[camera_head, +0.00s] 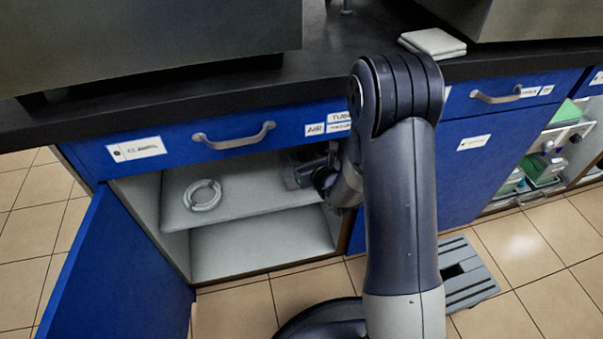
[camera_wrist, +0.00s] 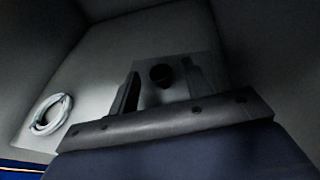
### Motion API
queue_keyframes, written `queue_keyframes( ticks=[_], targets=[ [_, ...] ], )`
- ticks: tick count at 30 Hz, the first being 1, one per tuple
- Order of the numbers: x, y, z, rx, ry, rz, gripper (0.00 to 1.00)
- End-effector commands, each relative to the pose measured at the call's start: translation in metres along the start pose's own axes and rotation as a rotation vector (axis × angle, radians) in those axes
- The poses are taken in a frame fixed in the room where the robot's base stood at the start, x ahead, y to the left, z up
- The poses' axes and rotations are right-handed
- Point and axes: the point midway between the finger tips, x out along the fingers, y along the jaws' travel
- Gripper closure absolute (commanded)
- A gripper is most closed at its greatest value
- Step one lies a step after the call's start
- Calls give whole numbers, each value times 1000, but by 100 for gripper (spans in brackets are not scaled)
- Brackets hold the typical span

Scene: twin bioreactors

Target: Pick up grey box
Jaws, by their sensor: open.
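The grey box (camera_wrist: 172,94) appears in the dim wrist view as a grey shape with a round black part on it, inside the cabinet. My gripper (camera_wrist: 160,86) is open, with one finger to the left of the box and one to the right. I cannot tell whether either finger touches it. In the head view my gripper (camera_head: 304,170) reaches into the open cabinet at the right end of the upper shelf. The arm and the cabinet front hide most of the box there.
A white coiled tube (camera_head: 203,195) lies on the shelf (camera_head: 250,199), left of my gripper. The blue door (camera_head: 120,265) stands open at left. Drawers and the black worktop (camera_head: 180,95) are just above.

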Motion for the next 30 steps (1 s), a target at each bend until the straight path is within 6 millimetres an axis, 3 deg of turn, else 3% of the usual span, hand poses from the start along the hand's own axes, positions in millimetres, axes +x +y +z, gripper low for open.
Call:
queue_keyframes(
  ticks=[5,13,30],
  targets=[
    [19,0,-1,-1,0,0,53],
    [21,0,0,0,1,-1,54],
    [20,0,0,0,1,0,100]
  ],
)
